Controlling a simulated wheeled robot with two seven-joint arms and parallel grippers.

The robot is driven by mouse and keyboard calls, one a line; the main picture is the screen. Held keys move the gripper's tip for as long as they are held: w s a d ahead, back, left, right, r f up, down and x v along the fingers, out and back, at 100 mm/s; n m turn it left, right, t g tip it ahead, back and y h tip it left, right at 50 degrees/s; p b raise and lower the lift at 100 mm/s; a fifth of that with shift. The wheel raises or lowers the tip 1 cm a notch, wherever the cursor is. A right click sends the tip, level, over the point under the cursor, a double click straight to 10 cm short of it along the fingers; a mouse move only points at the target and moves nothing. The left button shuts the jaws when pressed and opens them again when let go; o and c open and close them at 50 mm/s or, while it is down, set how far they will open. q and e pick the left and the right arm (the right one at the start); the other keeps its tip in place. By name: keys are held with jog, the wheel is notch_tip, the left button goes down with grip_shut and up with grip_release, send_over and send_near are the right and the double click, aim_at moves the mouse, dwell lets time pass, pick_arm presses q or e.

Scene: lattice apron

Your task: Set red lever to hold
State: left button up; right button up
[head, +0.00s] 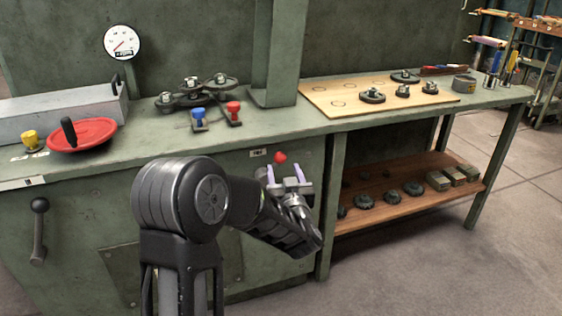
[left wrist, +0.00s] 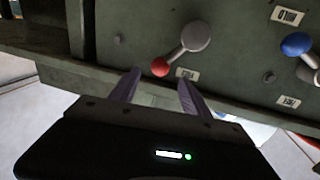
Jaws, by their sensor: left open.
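The red lever has a red ball knob (head: 280,157) on the front panel of the green bench. In the left wrist view its round grey hub (left wrist: 196,35) and red knob (left wrist: 160,67) show, joined by a short arm. A small white label (left wrist: 187,74) lies beside the knob; its text is unreadable. My left gripper (head: 285,178) is open in front of the panel. In the left wrist view the knob is just beyond the gap between its two fingertips (left wrist: 157,82), apparently not gripped. My right gripper is not in view.
A blue-knobbed lever (left wrist: 297,44) is on the same panel, with further white labels (left wrist: 288,16) nearby. On the bench top are a red disc (head: 82,133) and red and blue handles (head: 233,108). A lower wooden shelf (head: 400,210) stands right of the panel.

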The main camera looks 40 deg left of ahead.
aim_at(281, 161)
pick_arm(q)
jog(key=b+x, duration=0.1)
jog(key=x, duration=0.5)
jog(key=shift+w+a+f, duration=0.1)
grip_shut()
dwell(0.5)
dwell(0.8)
